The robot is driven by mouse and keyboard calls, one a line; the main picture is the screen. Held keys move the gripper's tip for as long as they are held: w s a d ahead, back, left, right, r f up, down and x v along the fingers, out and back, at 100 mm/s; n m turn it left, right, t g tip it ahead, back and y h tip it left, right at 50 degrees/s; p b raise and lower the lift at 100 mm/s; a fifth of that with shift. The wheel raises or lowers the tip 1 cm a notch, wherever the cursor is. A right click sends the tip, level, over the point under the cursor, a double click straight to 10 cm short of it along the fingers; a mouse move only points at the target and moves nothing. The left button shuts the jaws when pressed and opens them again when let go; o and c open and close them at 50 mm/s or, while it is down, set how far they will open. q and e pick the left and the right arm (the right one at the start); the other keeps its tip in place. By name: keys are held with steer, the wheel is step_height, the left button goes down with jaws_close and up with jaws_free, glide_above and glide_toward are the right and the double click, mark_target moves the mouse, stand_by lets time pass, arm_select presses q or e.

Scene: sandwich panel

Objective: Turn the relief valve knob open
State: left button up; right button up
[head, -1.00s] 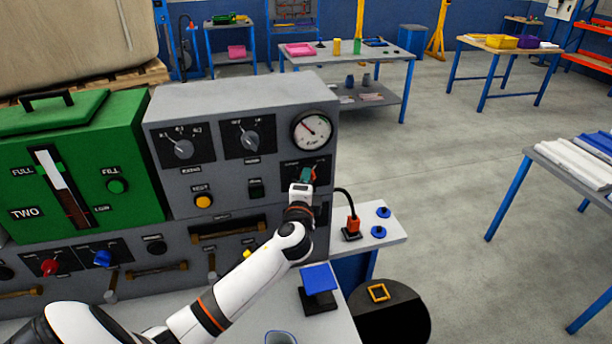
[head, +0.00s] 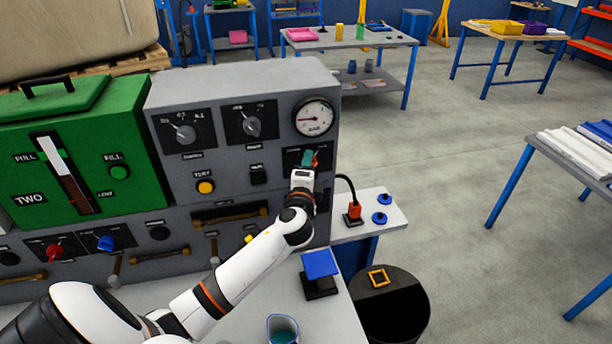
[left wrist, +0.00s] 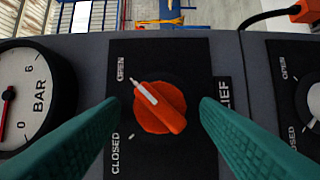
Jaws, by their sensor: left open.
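The relief valve knob (left wrist: 160,107) is orange-red with a white pointer line, on a black plate marked OPEN and CLOSED. In the left wrist view its pointer aims up-left, toward the OPEN mark. My left gripper (left wrist: 160,104) is open, its teal fingers on either side of the knob with a visible gap on each side. In the head view my left gripper (head: 309,160) is at the panel's right side, below the gauge, and largely covers the knob. My right gripper is not in view.
A round BAR gauge (head: 314,118) sits above the knob; it also shows in the left wrist view (left wrist: 30,88). A second dial (left wrist: 312,100) is beside the knob plate. A red plug (head: 353,212) with a black cable and a blue block (head: 320,264) are nearby.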

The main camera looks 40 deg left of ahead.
arm_select(q)
steer(key=b+v, duration=0.3)
steer(key=v, duration=0.9)
